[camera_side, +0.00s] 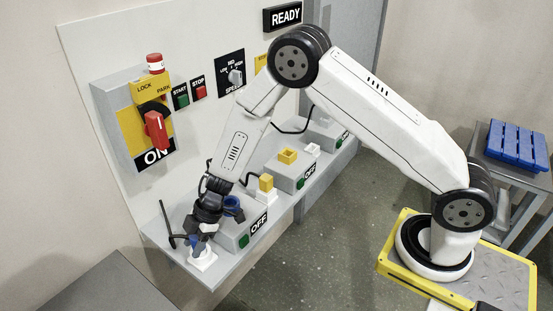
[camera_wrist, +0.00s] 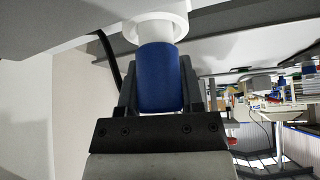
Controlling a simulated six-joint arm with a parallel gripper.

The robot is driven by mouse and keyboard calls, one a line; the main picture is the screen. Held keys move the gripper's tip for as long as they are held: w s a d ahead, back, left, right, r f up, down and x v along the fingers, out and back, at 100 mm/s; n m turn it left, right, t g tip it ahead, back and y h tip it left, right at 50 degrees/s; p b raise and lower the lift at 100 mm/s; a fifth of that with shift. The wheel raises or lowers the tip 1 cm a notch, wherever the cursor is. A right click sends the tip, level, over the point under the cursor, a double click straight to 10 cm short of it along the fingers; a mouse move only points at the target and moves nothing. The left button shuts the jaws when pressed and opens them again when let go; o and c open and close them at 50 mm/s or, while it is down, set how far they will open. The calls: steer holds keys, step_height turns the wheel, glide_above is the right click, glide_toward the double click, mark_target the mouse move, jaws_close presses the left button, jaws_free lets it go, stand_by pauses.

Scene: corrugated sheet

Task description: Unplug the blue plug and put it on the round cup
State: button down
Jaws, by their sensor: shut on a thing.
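My gripper (camera_side: 200,241) points down at the front end of the shelf. It is shut on the blue plug (camera_side: 195,246). In the wrist view the blue plug (camera_wrist: 160,77) sits between both fingers (camera_wrist: 158,92). The plug's far end meets the white round cup (camera_wrist: 177,22), with no clear gap. In the side view the cup's white base (camera_side: 204,261) is below the gripper, and the fingers hide most of the plug. How far the plug sits on the cup cannot be told. The blue ring socket (camera_side: 233,203) on the grey box beside the gripper looks empty.
The grey box (camera_side: 236,233) with an OFF label stands close right of my gripper. A black upright rod (camera_side: 166,224) stands close left. Farther back are a yellow plug (camera_side: 266,182), a yellow socket (camera_side: 288,155) and a white holder (camera_side: 312,148). A panel with switches rises behind.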

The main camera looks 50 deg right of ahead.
steer(key=shift+f, duration=0.4)
steer(key=shift+c, duration=0.7)
jaws_free()
steer(key=v, duration=0.8)
